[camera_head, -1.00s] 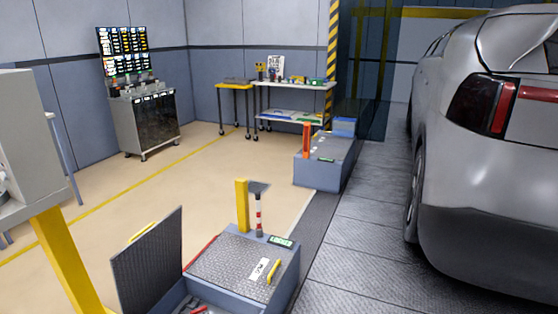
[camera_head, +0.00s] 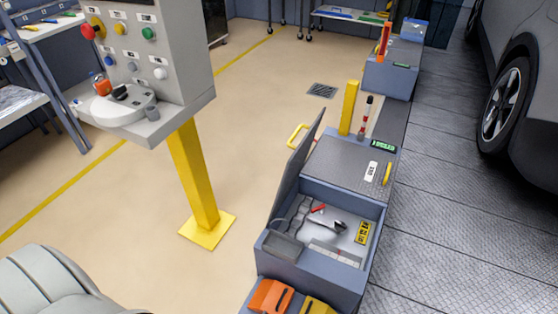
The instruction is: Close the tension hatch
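The hatch lid (camera_head: 296,168) is a dark panel with a yellow handle (camera_head: 297,132) on its outer side. It stands raised at the left edge of a blue-grey floor box, tilted from upright. The box's compartment (camera_head: 318,226) is open and shows a grey tray, a red-handled tool, a metal part and a yellow label inside. Beside it, farther back, a closed textured plate (camera_head: 345,160) carries a white label and a yellow handle. Neither of my grippers is in view.
A grey control panel (camera_head: 150,60) with coloured buttons stands on a yellow post (camera_head: 195,180) left of the box. Orange and yellow items (camera_head: 270,297) sit at the box's near end. A car (camera_head: 520,90) stands at right. The floor between post and box is clear.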

